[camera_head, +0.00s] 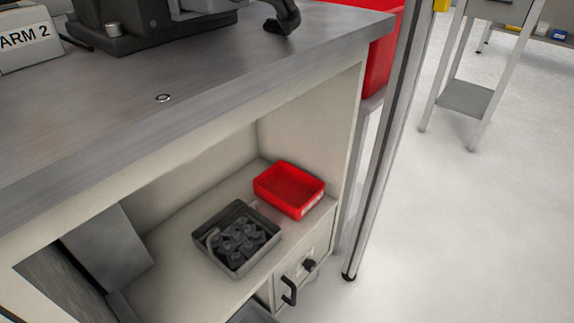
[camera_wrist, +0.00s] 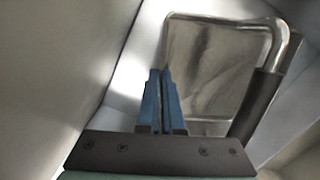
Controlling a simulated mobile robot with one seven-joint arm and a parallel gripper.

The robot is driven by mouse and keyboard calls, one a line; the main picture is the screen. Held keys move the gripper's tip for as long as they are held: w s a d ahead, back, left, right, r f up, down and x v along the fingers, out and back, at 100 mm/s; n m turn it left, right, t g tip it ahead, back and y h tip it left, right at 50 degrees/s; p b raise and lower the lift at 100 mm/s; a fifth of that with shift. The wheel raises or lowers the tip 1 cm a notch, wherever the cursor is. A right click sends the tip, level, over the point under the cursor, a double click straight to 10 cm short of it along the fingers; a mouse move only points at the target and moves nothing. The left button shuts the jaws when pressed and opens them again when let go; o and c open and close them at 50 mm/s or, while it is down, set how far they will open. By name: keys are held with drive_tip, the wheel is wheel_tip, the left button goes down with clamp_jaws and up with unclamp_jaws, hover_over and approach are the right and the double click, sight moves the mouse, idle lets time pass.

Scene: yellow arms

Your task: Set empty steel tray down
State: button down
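The empty steel tray (camera_wrist: 211,60) fills the upper middle of the wrist view, its bare metal inside facing me. A bent steel bar with a dark grip runs along its top and right side. My gripper (camera_wrist: 161,72) has its blue fingers close together at the tray's left edge, which runs down to the fingertips; they look shut on that edge. The exact contact is too blurred to see. My gripper does not show in the head view. I cannot tell whether the tray touches anything below it.
On the shelf under the workbench (camera_head: 200,110), a steel tray of dark parts (camera_head: 237,238) stands beside a red bin (camera_head: 289,188). A grey panel-like piece (camera_head: 108,247) stands at the shelf's left. Some bare shelf (camera_head: 172,278) shows between them. The bench top overhangs the shelf.

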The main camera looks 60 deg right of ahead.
drive_tip(key=shift+f, duration=0.1)
drive_tip(key=c, duration=1.1)
unclamp_jaws()
drive_tip(key=r+p, duration=0.2)
drive_tip(key=r, duration=0.2)
drive_tip(key=d+r+p, duration=0.1)
drive_tip(key=r+p, duration=0.2)
drive_tip(key=r, duration=0.1)
drive_tip(key=r+p, duration=0.2)
drive_tip(key=r, duration=0.2)
drive_tip(key=shift+w+d+r, duration=0.1)
drive_tip(key=shift+d, duration=0.1)
drive_tip(key=shift+r+p, duration=0.1)
drive_tip(key=shift+p, duration=0.2)
